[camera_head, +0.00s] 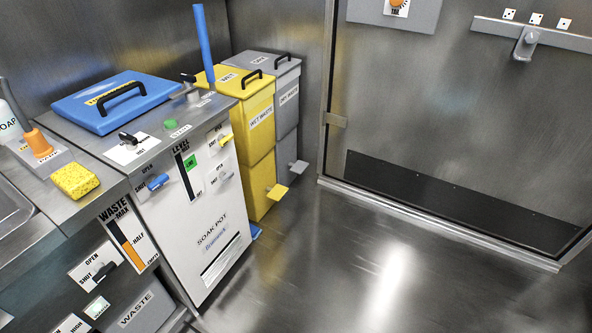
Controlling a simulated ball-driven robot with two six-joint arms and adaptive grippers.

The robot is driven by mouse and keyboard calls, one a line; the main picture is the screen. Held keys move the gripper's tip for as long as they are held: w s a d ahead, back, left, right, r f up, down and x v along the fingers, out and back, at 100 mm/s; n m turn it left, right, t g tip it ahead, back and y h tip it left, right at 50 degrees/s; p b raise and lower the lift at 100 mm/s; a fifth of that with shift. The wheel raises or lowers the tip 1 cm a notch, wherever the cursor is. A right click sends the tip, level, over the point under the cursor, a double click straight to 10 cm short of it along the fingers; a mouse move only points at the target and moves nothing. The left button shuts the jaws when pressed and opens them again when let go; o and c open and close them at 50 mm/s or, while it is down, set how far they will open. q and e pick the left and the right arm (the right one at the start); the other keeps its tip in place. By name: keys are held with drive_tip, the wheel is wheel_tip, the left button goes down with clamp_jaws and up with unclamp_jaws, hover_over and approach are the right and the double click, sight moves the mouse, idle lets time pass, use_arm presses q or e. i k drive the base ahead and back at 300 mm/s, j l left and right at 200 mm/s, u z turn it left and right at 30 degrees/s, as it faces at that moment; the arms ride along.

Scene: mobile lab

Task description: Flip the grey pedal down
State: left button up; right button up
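The grey pedal (299,166) is a small light-grey plate on the front of the grey bin (287,113), low down near the floor. It sticks out from the bin front to the right and looks roughly level. The grey bin stands in the back corner, labelled as dry waste, and its lid (260,62) with a black handle is closed. Nothing touches the pedal. Neither of my grippers is in view.
A yellow wet-waste bin (262,155) with its own yellow pedal (277,192) stands just in front of the grey bin. The white-fronted soak pot cabinet (210,215) is nearer. A metal door (450,120) is at right. The floor (370,250) between is clear.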

sight(298, 166)
drive_tip(key=i+l, duration=0.25)
drive_tip(key=i, duration=0.3)
drive_tip(key=i+l+u, duration=0.1)
drive_tip(key=i+l, duration=0.15)
drive_tip(key=i, duration=0.35)
drive_tip(key=i+l, duration=0.35)
drive_tip(key=i, duration=0.2)
drive_tip(key=i+l+u, duration=0.1)
drive_tip(key=i+l, duration=0.2)
drive_tip(key=i, duration=0.25)
drive_tip(key=i+l, duration=0.35)
drive_tip(key=i, duration=0.2)
drive_tip(key=j+u, duration=0.05)
